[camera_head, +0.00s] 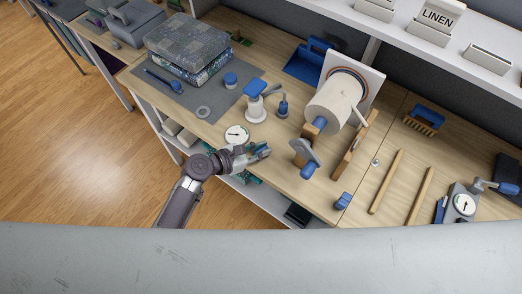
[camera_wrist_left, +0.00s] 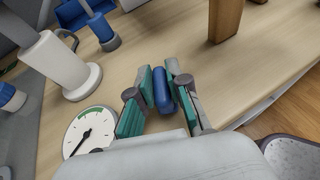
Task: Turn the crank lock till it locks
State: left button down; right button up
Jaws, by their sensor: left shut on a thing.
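My left gripper (camera_head: 262,151) is low over the front edge of the workbench, right of a round white dial (camera_head: 236,134). In the left wrist view its green pads (camera_wrist_left: 155,95) are shut on a small blue cylinder (camera_wrist_left: 162,90). I cannot tell whether that cylinder is fixed to anything. A grey crank arm (camera_head: 304,151) with a blue grip (camera_head: 308,170) is on a wooden post of the roller stand, right of and apart from my gripper. Another dial unit (camera_head: 463,203) with a blue-handled lever (camera_head: 497,186) stands at the far right. My right gripper is not in view.
A white roll (camera_head: 335,103) lies in the stand. A white, blue-topped pump-like item (camera_head: 255,103) and a small blue-handled piece (camera_head: 283,106) stand behind my gripper. Two wooden strips (camera_head: 387,180) lie at the right.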

pick_arm(q)
jog(key=m+g+h+b, duration=0.1)
jog(key=m+g, duration=0.1)
jog(key=m+g+h+b, duration=0.1)
jog(key=m+g, duration=0.1)
jog(key=g, duration=0.1)
jog(key=shift+w+f+m, duration=0.15)
jog(key=shift+m, duration=0.25)
jog(key=m+g+b, duration=0.2)
jog(key=g, duration=0.1)
jog(key=shift+m, duration=0.3)
jog(key=m+g+y+b, duration=0.1)
jog(key=m+g+b, duration=0.2)
jog(key=m+g, duration=0.1)
jog(key=shift+g, duration=0.5)
jog(key=shift+m+g+y+b, duration=0.8)
jog(key=shift+m+g+b, duration=0.3)
jog(key=shift+m+b, duration=0.15)
jog(key=shift+s, duration=0.2)
jog(key=c, duration=1.1)
grip_release()
jog(key=shift+w, duration=0.1)
